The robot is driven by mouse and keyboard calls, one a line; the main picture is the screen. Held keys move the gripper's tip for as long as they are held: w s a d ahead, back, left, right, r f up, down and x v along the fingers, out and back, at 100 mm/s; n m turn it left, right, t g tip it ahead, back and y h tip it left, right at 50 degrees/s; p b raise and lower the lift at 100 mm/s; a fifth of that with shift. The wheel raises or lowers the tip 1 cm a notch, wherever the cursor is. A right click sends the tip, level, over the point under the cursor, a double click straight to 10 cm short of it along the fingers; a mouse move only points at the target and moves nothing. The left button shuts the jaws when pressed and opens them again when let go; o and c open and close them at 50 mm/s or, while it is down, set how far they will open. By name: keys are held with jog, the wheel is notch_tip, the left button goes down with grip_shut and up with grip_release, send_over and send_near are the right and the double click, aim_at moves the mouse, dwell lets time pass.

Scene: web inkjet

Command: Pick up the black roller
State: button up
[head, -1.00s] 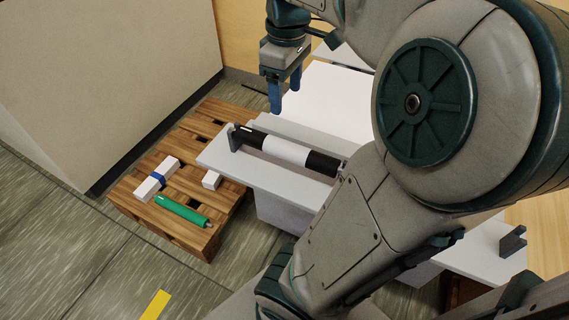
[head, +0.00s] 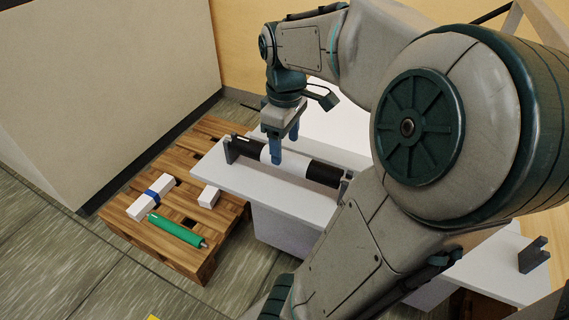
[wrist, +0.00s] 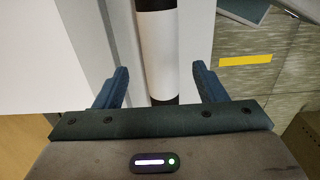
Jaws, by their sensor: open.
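The black roller (head: 323,172) has a wide white band around its middle. It lies across grey brackets on the white machine shelf in the head view. In the wrist view its white band (wrist: 157,55) runs up the picture between my fingers, with black parts above and below. My gripper (head: 286,153) points down over the white band, its blue fingers apart and empty. In the wrist view the fingers of my gripper (wrist: 160,86) stand on either side of the roller. I cannot tell how much height is left between fingertips and roller.
A wooden pallet (head: 185,208) stands left of the shelf (head: 280,194). It bears a green roller (head: 176,231), a white bar with a blue band (head: 151,197) and a small white block (head: 209,196). Another grey bracket (head: 533,254) stands at the right. A wall is behind.

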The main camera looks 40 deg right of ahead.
aim_at(284, 153)
notch_tip(284, 153, down, 3)
jog(key=shift+a+b, duration=0.1)
jog(key=shift+b, duration=0.4)
jog(key=shift+r, duration=0.1)
grip_shut()
jog(key=shift+r, duration=0.1)
